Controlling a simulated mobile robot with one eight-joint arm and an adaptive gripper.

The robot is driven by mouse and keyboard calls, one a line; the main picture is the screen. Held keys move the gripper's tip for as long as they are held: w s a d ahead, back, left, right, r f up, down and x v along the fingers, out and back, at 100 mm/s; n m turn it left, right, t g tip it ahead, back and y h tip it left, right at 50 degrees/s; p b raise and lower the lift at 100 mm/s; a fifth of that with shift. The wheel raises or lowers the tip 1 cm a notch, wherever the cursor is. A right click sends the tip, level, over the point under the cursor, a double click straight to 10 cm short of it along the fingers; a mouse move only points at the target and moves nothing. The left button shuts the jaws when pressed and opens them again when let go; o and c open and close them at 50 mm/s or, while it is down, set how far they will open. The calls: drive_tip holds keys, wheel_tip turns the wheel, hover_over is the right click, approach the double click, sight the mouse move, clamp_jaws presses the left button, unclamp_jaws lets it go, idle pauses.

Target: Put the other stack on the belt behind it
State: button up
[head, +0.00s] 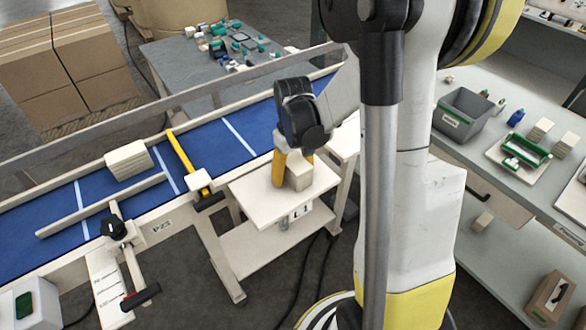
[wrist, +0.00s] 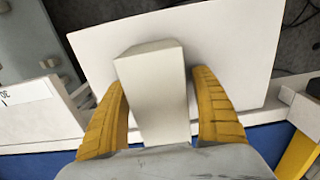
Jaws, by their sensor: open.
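One cream stack (head: 299,171) stands on the small white stand labelled L1 (head: 265,211). My gripper (head: 291,165) is lowered over it with the fingers pointing down. In the wrist view the stack (wrist: 153,90) lies between the two yellow fingers of my gripper (wrist: 160,110), with a gap visible on each side. The fingers are open and hold nothing. Another cream stack (head: 128,160) sits on the blue belt (head: 237,137) at the left. The belt runs behind the stand, and its blue edge also shows in the wrist view (wrist: 35,165).
A yellow bar (head: 181,155) crosses the belt between the belt stack and the stand. A pale guide rail (head: 100,205) lies along the belt at left. A grey bin (head: 464,112) and trays stand on the right bench. The belt behind the stand looks clear.

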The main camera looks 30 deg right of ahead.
drive_tip(key=c, duration=1.5)
drive_tip(key=shift+o, duration=0.2)
drive_tip(key=shift+r, duration=0.1)
